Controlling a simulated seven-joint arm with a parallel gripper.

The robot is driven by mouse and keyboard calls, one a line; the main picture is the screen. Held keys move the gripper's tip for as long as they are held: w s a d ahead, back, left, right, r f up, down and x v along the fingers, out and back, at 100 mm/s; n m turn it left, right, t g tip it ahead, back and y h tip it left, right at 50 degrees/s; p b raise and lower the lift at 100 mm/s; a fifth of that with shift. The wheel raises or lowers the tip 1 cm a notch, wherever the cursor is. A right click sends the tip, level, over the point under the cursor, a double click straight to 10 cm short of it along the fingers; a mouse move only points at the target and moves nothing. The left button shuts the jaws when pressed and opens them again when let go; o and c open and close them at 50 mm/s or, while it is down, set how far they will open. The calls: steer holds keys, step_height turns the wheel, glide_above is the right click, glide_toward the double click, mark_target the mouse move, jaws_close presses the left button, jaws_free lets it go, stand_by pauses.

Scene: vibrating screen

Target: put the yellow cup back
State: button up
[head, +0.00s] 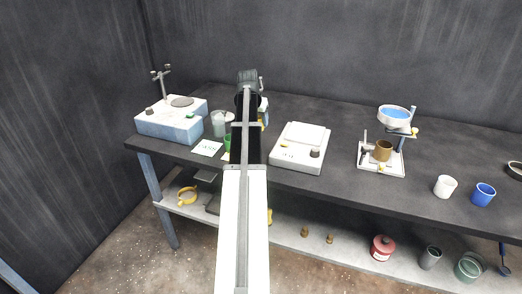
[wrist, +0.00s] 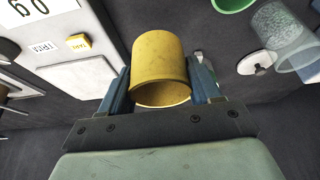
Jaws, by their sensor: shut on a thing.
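The yellow cup (wrist: 158,62) is between the two blue-grey fingers of my gripper (wrist: 160,82) in the wrist view. My gripper is shut on it, one finger on each side, and the cup's open rim faces the camera. In the head view my own arm hides most of the gripper and cup. Only a yellow sliver (head: 263,124) shows just right of the arm, above the bench. I cannot tell from these frames whether the cup touches the bench.
A white scale (head: 300,146) stands right of my arm on the dark bench. A green cup (head: 228,144), glass beaker (head: 218,126) and stirrer (head: 170,119) stand left. A stand with a brown cup (head: 383,152), a white cup (head: 445,187) and a blue cup (head: 483,195) are farther right.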

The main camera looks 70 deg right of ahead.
steer(key=shift+s+d, duration=0.35)
steer(key=shift+s, duration=0.35)
steer(key=shift+s+f, duration=0.1)
steer(key=shift+f, duration=4.8)
steer(key=o, duration=1.1)
steer(key=shift+f, duration=0.1)
steer(key=shift+c, duration=0.2)
steer(key=v, duration=1.2)
